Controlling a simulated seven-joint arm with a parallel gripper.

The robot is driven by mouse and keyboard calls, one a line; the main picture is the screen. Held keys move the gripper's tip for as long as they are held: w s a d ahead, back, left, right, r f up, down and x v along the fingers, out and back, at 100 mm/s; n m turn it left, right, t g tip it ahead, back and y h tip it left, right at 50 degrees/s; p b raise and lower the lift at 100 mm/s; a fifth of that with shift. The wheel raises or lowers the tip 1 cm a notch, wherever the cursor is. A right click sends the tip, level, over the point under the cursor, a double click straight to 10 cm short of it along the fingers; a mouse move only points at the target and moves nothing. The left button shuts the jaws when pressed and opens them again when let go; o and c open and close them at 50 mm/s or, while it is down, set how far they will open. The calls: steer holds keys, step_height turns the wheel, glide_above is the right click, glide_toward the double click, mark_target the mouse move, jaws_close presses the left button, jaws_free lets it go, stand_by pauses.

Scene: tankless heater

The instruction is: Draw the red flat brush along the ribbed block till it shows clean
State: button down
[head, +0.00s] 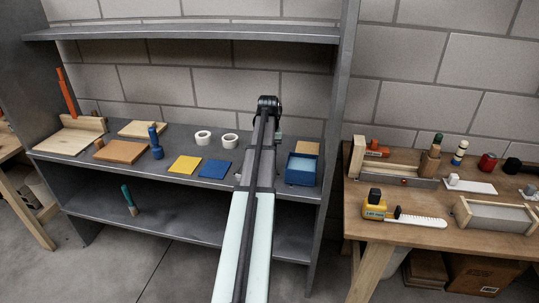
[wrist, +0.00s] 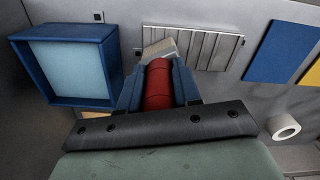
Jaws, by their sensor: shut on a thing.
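My gripper (wrist: 158,84) has its two blue fingers shut around the red handle of the flat brush (wrist: 158,86) in the wrist view. A pale beige end (wrist: 160,49), likely the bristles, shows beyond the handle. The ribbed block (wrist: 208,49) is a pale grey rectangle with dark ribs, on the grey shelf. The brush's pale end overlaps the block's left end in the wrist view; I cannot tell whether they touch. In the head view my arm hides the brush and most of the block.
A blue box (head: 302,169) stands close beside the arm, at its right in the head view. Blue (head: 215,169) and yellow (head: 185,165) mats and two white rolls (head: 230,139) lie to the left. An upper shelf (head: 190,34) and a right post (head: 341,110) bound the space.

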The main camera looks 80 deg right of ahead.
steer(key=shift+w, duration=5.25)
steer(key=shift+s, duration=0.1)
steer(key=shift+s, duration=5.4)
steer(key=shift+w, duration=5.5)
